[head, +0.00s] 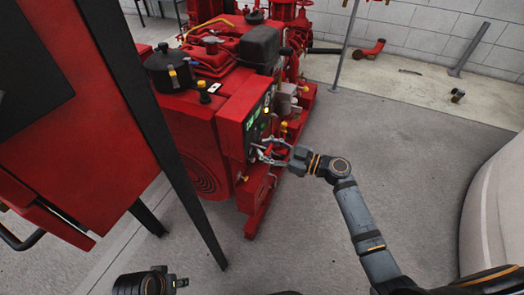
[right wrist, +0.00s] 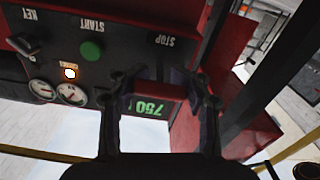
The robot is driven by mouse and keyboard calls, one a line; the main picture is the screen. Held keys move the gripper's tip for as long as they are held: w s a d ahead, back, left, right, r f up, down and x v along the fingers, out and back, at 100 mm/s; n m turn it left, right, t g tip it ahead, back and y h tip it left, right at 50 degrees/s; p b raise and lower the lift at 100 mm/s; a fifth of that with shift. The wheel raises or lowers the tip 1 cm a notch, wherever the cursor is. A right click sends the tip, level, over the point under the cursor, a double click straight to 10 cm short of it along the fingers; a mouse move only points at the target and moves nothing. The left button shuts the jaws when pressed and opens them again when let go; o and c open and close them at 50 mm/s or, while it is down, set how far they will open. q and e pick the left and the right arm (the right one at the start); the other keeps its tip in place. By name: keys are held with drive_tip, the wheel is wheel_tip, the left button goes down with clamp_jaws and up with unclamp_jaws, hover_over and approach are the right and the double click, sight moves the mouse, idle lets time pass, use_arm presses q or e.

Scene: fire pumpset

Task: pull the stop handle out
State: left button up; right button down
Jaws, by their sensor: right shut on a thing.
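The stop handle is at the control panel (head: 254,122) on the red pumpset, by the STOP label (right wrist: 160,41). My right gripper (head: 268,152) is at the panel's lower front, shut on the stop handle. A green 750 readout (right wrist: 149,107) shows between the fingers. My left gripper (head: 172,283) is low at the bottom left, away from the panel; its jaws are unclear.
A red cabinet (head: 65,110) with dark posts stands at the left.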

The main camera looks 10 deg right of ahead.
drive_tip(key=c, duration=1)
unclamp_jaws()
drive_tip(key=shift+s+d, duration=0.1)
drive_tip(key=shift+d, duration=0.1)
drive_tip(key=o, duration=0.4)
drive_tip(key=shift+s+d, duration=0.1)
drive_tip(key=shift+d, duration=0.1)
drive_tip(key=shift+a, duration=0.1)
drive_tip(key=v, duration=1.2)
